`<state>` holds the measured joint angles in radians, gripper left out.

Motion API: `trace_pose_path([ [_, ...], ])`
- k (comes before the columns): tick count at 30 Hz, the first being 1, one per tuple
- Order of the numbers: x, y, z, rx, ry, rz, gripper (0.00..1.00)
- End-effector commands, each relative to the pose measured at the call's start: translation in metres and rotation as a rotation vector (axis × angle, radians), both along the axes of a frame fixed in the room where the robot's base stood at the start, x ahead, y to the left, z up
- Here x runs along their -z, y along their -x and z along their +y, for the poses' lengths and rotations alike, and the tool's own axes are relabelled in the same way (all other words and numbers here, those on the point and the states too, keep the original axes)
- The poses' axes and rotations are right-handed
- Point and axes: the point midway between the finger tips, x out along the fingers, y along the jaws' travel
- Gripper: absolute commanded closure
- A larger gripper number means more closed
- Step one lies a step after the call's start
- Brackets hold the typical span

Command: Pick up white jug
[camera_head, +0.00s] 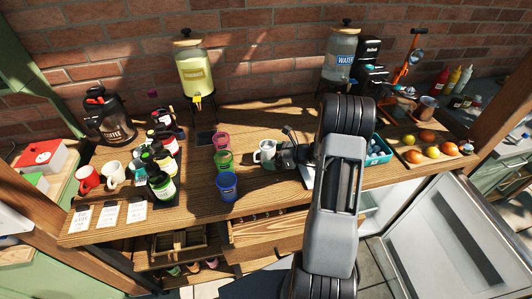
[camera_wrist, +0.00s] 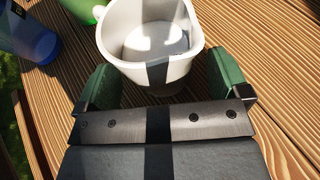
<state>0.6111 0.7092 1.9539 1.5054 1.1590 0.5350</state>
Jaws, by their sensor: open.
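The white jug (camera_head: 267,150) stands on the wooden table, right of the coloured cups. In the wrist view the white jug (camera_wrist: 150,42) is upright, with its open top and inside showing. My gripper (camera_head: 284,155) is beside the jug on its right in the head view. In the wrist view my gripper (camera_wrist: 163,80) is open, with one green fingertip on each side of the jug's near part. I cannot tell whether the fingers touch the jug.
A blue cup (camera_head: 227,186), a green cup (camera_head: 224,160) and a pink cup (camera_head: 221,140) stand left of the jug. A teal basket (camera_head: 378,150) and a fruit tray (camera_head: 430,150) are to the right. Bottles (camera_head: 160,160) and mugs crowd the left. Bare wood (camera_head: 265,190) lies in front of the jug.

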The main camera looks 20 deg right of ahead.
Motion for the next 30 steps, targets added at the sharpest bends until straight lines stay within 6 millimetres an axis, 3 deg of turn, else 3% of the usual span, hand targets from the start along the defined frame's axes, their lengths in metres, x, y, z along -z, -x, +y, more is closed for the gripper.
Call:
trace_pose_path([
  [5, 0.0054, -0.0096, 0.0106, -0.001, 0.000, 0.000, 0.06],
  [13, 0.0072, -0.0111, 0.0115, 0.001, 0.001, -0.001, 0.06],
  [30, 0.0069, -0.0109, 0.0114, 0.001, 0.001, -0.001, 0.60],
])
